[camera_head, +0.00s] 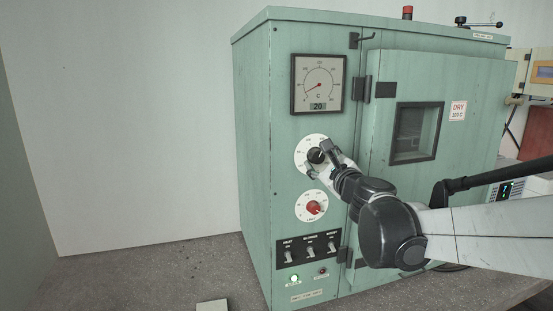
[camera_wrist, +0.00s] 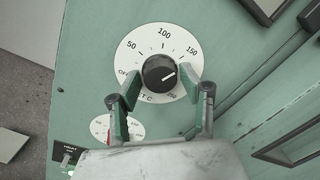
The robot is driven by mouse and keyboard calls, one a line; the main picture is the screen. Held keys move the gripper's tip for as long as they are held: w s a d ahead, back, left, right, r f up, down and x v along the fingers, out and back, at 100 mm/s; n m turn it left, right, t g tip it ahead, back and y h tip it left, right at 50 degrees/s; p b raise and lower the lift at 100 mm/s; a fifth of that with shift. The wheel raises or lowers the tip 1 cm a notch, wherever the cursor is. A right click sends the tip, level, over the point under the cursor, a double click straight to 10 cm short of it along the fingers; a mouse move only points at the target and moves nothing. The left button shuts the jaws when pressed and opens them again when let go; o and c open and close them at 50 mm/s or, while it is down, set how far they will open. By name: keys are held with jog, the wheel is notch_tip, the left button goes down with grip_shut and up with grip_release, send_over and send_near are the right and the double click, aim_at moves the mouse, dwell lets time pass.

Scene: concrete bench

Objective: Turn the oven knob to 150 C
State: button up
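The green oven (camera_head: 310,30) has a dark round knob (camera_wrist: 157,70) on a white dial (camera_wrist: 140,48) marked OFF, 50, 100, 150 and 250. The knob's white pointer line aims right and slightly up, below the 150 mark, toward a part of the dial hidden by a finger. In the head view the knob (camera_head: 316,156) is partly covered by my gripper (camera_head: 327,159). In the wrist view my gripper (camera_wrist: 159,84) is open, with one finger pad on each side of the knob and small gaps showing. Depth contact is unclear.
A red knob (camera_head: 313,207) on a second dial sits just below, with a switch row (camera_head: 309,248) under it. The gauge (camera_head: 319,84) above reads 20. The oven door (camera_head: 460,75) with its window is to the right.

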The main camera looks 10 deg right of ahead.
jog(key=shift+o, duration=0.9)
jog(key=s+d, duration=0.1)
jog(key=s, duration=1.1)
jog(key=shift+d, duration=0.3)
jog(key=shift+f, duration=0.15)
jog(key=s+a+f+n+g+y, duration=0.3)
jog(key=s+a+f+n+g, duration=0.45)
jog(key=n, duration=0.75)
jog(key=s+d+f+n+g+h, duration=0.1)
jog(key=s+d+f+n+h, duration=0.1)
jog(key=s+f+n, duration=0.3)
jog(key=s+d+f+n+g+h, duration=0.2)
jog(key=s+d+f+n+h, duration=0.1)
jog(key=s+f+n, duration=0.3)
jog(key=s+f, duration=0.1)
jog(key=s, duration=0.1)
jog(key=shift+s+d+h, duration=0.3)
jog(key=shift+d, duration=0.1)
